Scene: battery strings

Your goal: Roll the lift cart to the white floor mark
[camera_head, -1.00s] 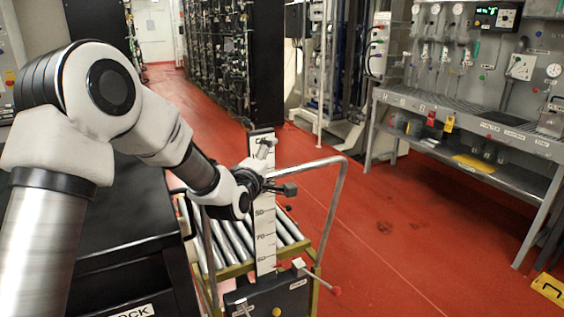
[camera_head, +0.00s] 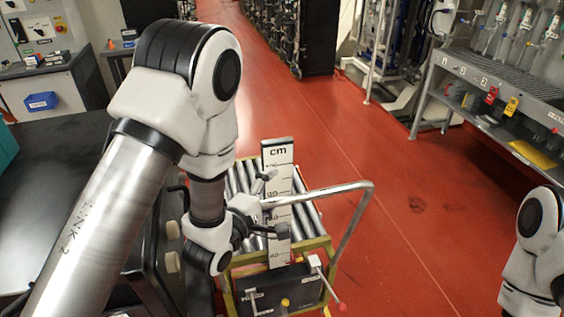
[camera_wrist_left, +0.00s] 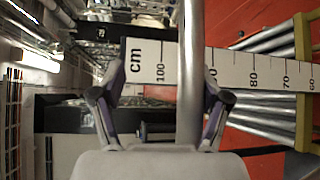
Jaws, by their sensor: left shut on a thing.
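The lift cart has a yellow-green frame (camera_head: 323,241), steel rollers, a black front box (camera_head: 292,287) and a bent tubular handle (camera_head: 325,192). An upright white cm scale (camera_head: 279,157) stands on it. My left gripper (camera_head: 264,202) is shut on the handle's left part, beside the scale. In the left wrist view, the handle tube (camera_wrist_left: 190,75) passes between the fingers, nearer the right one, with the scale behind. My right arm shows at the right edge, but its gripper is out of view. I cannot make out a white floor mark.
Red floor (camera_head: 390,225) is open to the right of and beyond the cart. A dark cabinet (camera_head: 95,200) stands close on the left. A metal workbench (camera_head: 500,105) is at the right, and black racks (camera_head: 300,35) stand at the back.

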